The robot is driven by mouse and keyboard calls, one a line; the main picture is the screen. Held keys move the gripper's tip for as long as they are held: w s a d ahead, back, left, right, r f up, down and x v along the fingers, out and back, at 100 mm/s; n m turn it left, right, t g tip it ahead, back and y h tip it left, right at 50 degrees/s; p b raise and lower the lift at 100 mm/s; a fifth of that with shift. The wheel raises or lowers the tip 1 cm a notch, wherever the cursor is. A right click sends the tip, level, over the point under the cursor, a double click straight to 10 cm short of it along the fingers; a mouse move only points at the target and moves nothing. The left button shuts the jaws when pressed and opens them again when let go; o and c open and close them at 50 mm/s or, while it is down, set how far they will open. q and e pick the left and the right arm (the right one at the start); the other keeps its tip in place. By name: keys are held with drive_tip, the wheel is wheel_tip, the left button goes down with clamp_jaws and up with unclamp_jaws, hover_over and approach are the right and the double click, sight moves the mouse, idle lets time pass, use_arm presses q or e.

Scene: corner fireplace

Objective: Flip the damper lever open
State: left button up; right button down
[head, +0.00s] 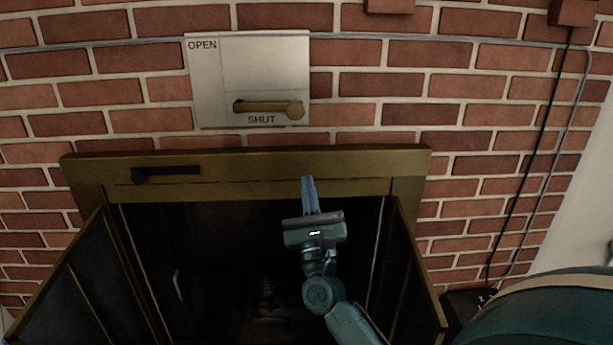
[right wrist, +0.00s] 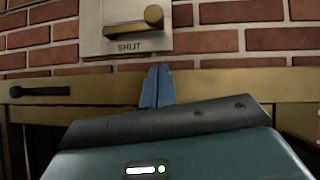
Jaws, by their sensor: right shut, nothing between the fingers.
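The damper lever (head: 265,107) is a brass bar on a pale metal plate (head: 207,85) fixed to the brick wall. The plate reads OPEN at its upper left and SHUT at the bottom. The lever lies level just above the word SHUT, its round knob end at the right. The lever also shows at the top of the right wrist view (right wrist: 130,36). My right gripper (head: 308,180) is shut and empty, its blue fingers pointing up in front of the brass fireplace frame, below the lever and apart from it. My left gripper is not in view.
The brass fireplace frame (head: 330,165) runs below the plate, with a small black slide handle (head: 165,173) on it. Two glass doors, left (head: 90,285) and right (head: 415,285), stand open. Cables (head: 520,180) hang on the right wall.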

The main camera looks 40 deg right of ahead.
use_arm(q)
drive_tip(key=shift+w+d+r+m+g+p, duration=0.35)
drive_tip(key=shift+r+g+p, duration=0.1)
drive_tip(key=shift+p, duration=1.3)
use_arm(e)
drive_tip(key=w+d+r, duration=0.2)
drive_tip(key=w+r, duration=0.4)
drive_tip(key=r, duration=0.2)
drive_tip(key=shift+w+d+r, duration=0.15)
drive_tip(key=shift+w+r, duration=0.1)
drive_tip(key=shift+r, duration=0.1)
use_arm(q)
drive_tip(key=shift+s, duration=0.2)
use_arm(e)
drive_tip(key=shift+r, duration=0.15)
